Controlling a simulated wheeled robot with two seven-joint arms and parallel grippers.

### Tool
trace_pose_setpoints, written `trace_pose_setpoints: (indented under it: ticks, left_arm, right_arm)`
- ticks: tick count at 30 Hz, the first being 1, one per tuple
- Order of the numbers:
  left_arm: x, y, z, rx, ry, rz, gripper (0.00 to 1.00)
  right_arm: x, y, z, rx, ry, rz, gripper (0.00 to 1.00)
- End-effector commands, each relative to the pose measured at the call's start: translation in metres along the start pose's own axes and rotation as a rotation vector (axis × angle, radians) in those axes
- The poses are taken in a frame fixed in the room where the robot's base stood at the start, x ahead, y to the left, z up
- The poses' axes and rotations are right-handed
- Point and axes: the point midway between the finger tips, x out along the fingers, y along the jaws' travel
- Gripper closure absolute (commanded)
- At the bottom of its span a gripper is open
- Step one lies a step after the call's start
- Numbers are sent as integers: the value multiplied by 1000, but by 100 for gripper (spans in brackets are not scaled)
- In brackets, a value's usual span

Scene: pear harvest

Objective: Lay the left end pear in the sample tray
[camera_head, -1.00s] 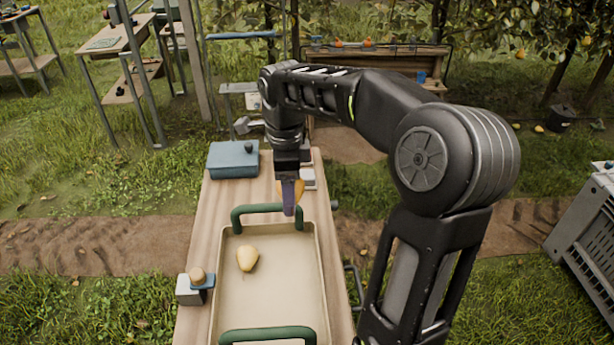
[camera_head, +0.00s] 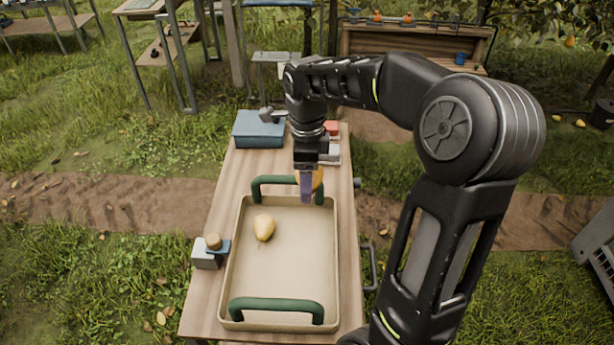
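The sample tray (camera_head: 334,262) is a shallow beige tray with a green handle at each end, lying on a wooden table. One yellow pear (camera_head: 264,228) lies in its far left part. My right gripper (camera_head: 307,192), with purple fingers pointing down, is over the tray's far end by the far handle. It appears shut on a second, orange-yellow pear (camera_head: 318,178), which shows beside the finger and is mostly hidden behind it. My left gripper is not in view.
A blue box (camera_head: 259,130) stands at the table's far left. A small grey block with a round tan knob (camera_head: 207,254) sits left of the tray. A small red and grey item (camera_head: 331,146) lies behind my gripper. A shelf with oranges-like fruit (camera_head: 410,42) stands farther back.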

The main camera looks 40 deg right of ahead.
Motion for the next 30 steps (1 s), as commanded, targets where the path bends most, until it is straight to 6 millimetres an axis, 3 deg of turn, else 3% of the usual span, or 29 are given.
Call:
trace_pose_setpoints:
  ticks: [8,30]
  left_arm:
    - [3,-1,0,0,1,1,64]
    - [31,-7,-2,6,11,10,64]
  right_arm:
    - [3,0,0,0,0,-1,78]
    - [43,0,0,0,0,0,78]
